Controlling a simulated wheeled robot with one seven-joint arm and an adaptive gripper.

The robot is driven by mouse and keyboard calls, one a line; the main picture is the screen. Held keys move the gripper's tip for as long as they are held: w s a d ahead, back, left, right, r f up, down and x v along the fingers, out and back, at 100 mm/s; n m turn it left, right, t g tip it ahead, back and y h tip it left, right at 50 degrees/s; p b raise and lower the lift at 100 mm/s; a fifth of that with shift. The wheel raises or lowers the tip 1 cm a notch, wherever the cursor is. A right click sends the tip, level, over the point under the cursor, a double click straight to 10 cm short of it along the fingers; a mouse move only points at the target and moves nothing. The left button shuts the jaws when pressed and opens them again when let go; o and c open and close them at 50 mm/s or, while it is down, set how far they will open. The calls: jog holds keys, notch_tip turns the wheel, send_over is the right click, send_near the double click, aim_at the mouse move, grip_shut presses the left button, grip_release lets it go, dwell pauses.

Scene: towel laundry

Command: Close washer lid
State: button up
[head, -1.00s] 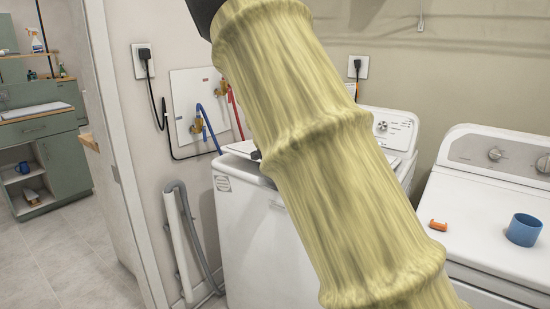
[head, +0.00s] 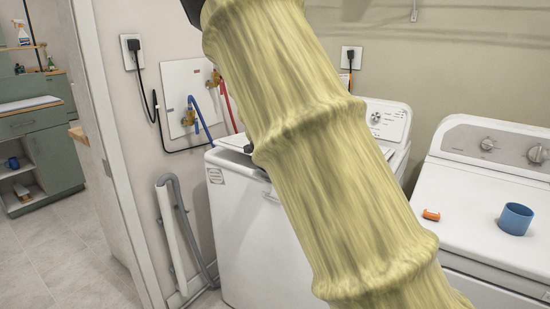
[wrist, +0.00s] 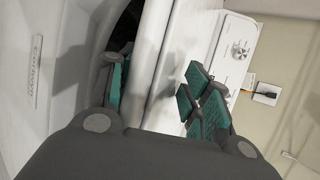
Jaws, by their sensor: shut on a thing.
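The white washer (head: 262,235) stands left of centre in the head view, and my yellow-sleeved arm hides much of its top. In the wrist view its white lid (wrist: 174,62) runs between the two teal-padded fingers of my gripper (wrist: 155,78). My gripper is shut on the lid's edge. A dark opening shows beside the lid near the left finger, so the lid is not flush with the body. How far it is raised I cannot tell. My gripper is hidden in the head view.
A white dryer (head: 455,175) at right carries an orange item (head: 431,215) and a blue cup (head: 515,219). Hoses and a grey drain pipe (head: 172,230) line the wall left of the washer. Clear floor (head: 75,255) lies at lower left.

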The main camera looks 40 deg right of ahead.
jog(key=v, duration=1.1)
jog(key=shift+s+a, duration=0.25)
